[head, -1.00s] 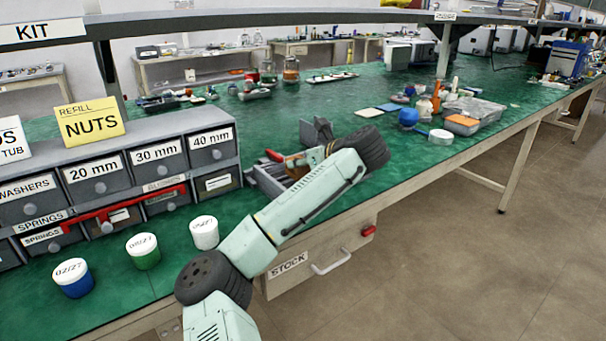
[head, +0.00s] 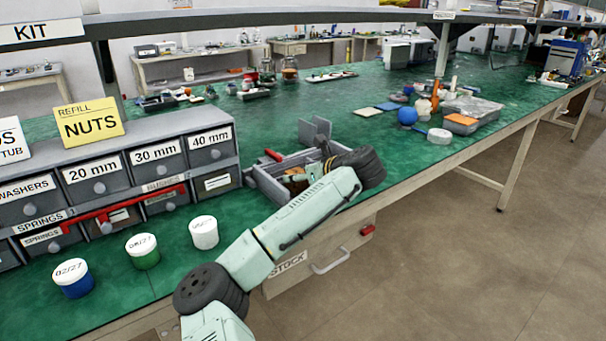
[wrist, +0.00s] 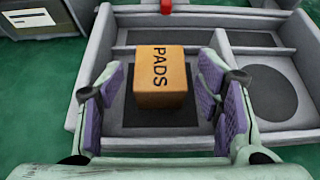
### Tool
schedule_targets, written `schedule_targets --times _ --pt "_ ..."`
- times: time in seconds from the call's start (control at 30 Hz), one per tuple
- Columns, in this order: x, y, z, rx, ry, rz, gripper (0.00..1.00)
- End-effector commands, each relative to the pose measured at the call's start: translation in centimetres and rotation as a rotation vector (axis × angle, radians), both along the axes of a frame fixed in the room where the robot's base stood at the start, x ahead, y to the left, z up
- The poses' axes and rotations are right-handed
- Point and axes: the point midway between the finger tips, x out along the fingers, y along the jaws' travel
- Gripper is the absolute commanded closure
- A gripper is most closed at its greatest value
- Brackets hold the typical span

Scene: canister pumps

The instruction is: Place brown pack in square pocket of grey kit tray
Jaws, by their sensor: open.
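The brown pack (wrist: 162,78), marked PADS, sits in the grey kit tray (wrist: 192,20) over the dark square pocket (wrist: 130,117) in the wrist view. It looks level, though I cannot tell whether it is fully seated. My gripper (wrist: 163,112) is open, with purple-padded fingers on either side of the pack and a gap at each side. In the head view the tray (head: 262,185) is partly hidden by my arm, and a small brown part of the pack (head: 297,176) shows inside it.
A labelled drawer unit (head: 150,165) stands left of the tray. White-lidded tubs (head: 204,232) stand in front of the drawers.

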Motion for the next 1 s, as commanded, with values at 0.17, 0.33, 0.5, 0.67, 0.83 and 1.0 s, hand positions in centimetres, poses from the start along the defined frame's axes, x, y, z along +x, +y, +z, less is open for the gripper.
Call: schedule_targets --times 0.17,0.33,0.5,0.67,0.83,1.0 --pt "0.0 0.0 0.0 0.0 0.0 0.0 0.39" --pt "0.0 0.0 0.4 0.0 -0.001 0.0 0.39" --pt "-1.6 -1.3 1.2 0.0 -0.001 -0.004 0.39" --pt "-4.3 -3.2 3.1 0.0 -0.004 -0.004 0.39" --pt "-6.3 -4.5 5.7 0.007 -0.01 -0.004 0.39" --pt "-7.6 -5.4 5.7 0.003 -0.005 -0.003 0.39"
